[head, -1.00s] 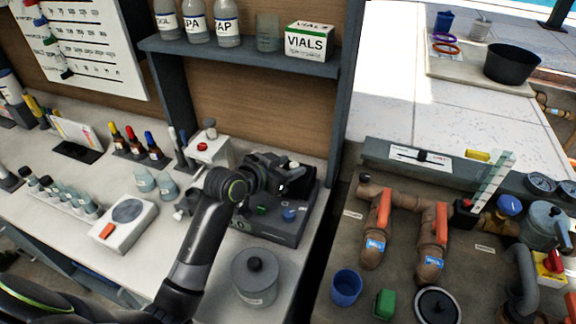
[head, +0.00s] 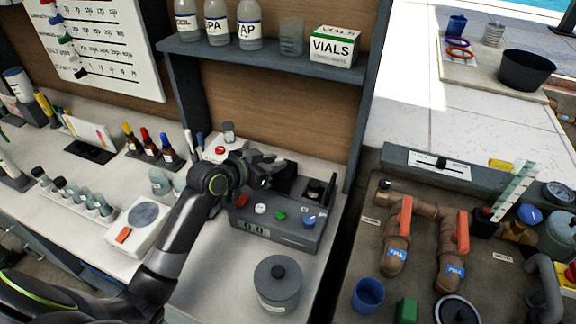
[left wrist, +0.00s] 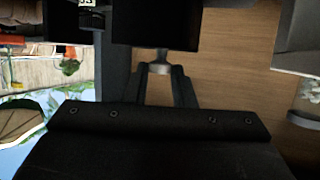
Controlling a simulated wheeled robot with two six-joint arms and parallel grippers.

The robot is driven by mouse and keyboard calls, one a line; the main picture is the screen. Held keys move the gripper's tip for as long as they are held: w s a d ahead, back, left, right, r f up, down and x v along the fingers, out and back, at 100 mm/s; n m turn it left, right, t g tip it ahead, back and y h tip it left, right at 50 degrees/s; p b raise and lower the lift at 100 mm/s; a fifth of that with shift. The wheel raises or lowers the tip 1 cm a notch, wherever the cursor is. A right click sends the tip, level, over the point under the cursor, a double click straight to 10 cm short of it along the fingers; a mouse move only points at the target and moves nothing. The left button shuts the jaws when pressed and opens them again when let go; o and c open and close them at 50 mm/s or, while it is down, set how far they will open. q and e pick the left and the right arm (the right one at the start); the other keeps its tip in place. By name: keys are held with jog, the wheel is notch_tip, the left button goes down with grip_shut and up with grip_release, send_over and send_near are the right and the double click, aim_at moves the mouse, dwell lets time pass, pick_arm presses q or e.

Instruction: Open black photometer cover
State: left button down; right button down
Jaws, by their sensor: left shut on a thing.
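The grey photometer (head: 283,234) sits on the white counter, with a display and several coloured buttons on its front. Its black cover (head: 284,178) stands up at the back of its top, left of a round black part (head: 315,190). My left gripper (head: 268,166) is at the cover's upper left, its fingertips partly blurred into the dark cover. In the left wrist view, its two fingers close around a small pale knob (left wrist: 160,68) beneath a black block, likely the cover (left wrist: 155,25). My right gripper is not in view.
A lidded grey pot (head: 278,290) stands in front of the photometer. A white meter (head: 138,226), vials and dropper bottles stand to the left. A shelf (head: 270,60) with bottles hangs above; its side post (head: 362,110) is close on the right.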

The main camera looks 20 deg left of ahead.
pick_arm(q)
jog(key=shift+a+f, duration=0.15)
jog(key=shift+a, duration=0.6)
jog(key=shift+d, duration=0.1)
jog(key=shift+d+r, duration=0.2)
jog(key=shift+d, duration=0.2)
jog(key=shift+a, duration=0.2)
jog(key=c, duration=1.5)
grip_release()
jog(key=shift+a, duration=0.1)
jog(key=shift+c, duration=0.2)
jog(key=shift+o, duration=1.4)
jog(key=shift+s+a, duration=0.1)
jog(key=shift+s, duration=0.1)
jog(key=v, duration=1.6)
jog(key=shift+s+r+b, duration=0.35)
jog(key=shift+b, duration=0.05)
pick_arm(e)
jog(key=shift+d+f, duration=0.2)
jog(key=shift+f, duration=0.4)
